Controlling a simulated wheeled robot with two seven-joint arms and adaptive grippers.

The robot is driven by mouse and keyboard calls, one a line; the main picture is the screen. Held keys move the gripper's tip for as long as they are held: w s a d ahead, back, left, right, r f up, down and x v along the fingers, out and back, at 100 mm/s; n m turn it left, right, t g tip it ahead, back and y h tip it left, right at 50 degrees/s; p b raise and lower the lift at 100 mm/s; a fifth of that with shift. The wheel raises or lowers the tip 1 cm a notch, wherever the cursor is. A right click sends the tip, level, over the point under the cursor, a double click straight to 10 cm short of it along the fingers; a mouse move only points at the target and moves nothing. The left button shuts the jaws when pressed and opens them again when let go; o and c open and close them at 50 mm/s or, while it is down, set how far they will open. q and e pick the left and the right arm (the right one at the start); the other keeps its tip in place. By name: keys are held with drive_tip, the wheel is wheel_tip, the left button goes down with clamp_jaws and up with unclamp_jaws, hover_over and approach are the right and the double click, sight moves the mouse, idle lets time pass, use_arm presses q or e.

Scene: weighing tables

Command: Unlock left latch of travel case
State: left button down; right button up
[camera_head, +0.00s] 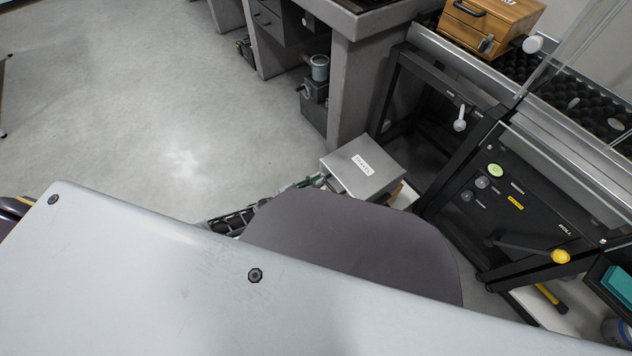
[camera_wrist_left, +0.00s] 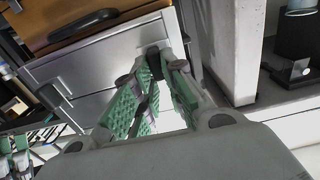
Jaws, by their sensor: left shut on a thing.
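A grey case (camera_head: 361,166) with a white label on its lid sits low beyond the chair back in the head view. In the left wrist view, the green-padded fingers (camera_wrist_left: 155,66) reach a silver panel (camera_wrist_left: 100,72). They are closed on a small dark grey part there, which looks like a latch (camera_wrist_left: 153,49). The fingers partly hide it, so its position cannot be told.
A black frame table (camera_head: 530,200) stands right of the case. A wooden case (camera_head: 490,25) with a black handle rests at the upper right. Open floor (camera_head: 150,110) lies left.

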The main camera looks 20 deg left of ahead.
use_arm(q)
drive_tip(key=m+b, duration=0.1)
drive_tip(key=m, duration=0.5)
drive_tip(key=f+m, duration=0.1)
drive_tip(key=m, duration=0.5)
drive_tip(key=d+m+b, duration=0.1)
drive_tip(key=m, duration=0.4)
drive_tip(key=shift+s+f+m+b, duration=0.2)
drive_tip(key=shift+s+m+b, duration=0.1)
drive_tip(key=shift+s+m, duration=0.1)
idle(0.3)
drive_tip(key=c, duration=1.5)
unclamp_jaws()
